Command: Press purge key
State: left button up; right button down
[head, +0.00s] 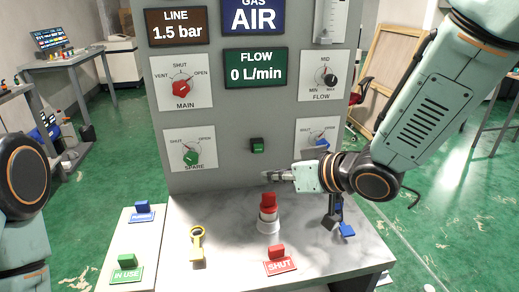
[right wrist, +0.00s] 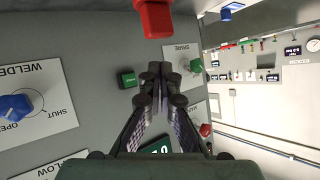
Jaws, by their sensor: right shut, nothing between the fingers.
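A small green key (head: 257,145) on a dark base sits on the grey upright panel, low in the middle; I take it as the purge key, though no label is readable. It also shows in the right wrist view (right wrist: 128,79), just left of my fingertips. My right gripper (head: 268,176) is shut and empty. Its tips are in front of the panel, below the key in the head view, apart from it as far as I can tell. My left arm shows at the left edge; its gripper is out of view.
A red-topped post (head: 268,205) stands on the bench just below my right gripper. The green SPARE knob (head: 192,156) is left of the key, a blue knob (head: 319,142) right. A yellow item (head: 197,245) and red SHUT block (head: 277,254) are on the bench.

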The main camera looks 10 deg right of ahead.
aim_at(258, 148)
jog(key=w+p, duration=0.2)
jog(key=w, duration=0.5)
jog(key=shift+w, duration=0.4)
jog(key=shift+s+a+r, duration=0.1)
jog(key=shift+s+a, duration=0.05)
jog(key=shift+a, duration=0.05)
jog(key=shift+d, duration=0.15)
dwell(0.4)
dwell(0.3)
jog(key=shift+w+p, duration=0.55)
jog(key=shift+p, duration=0.1)
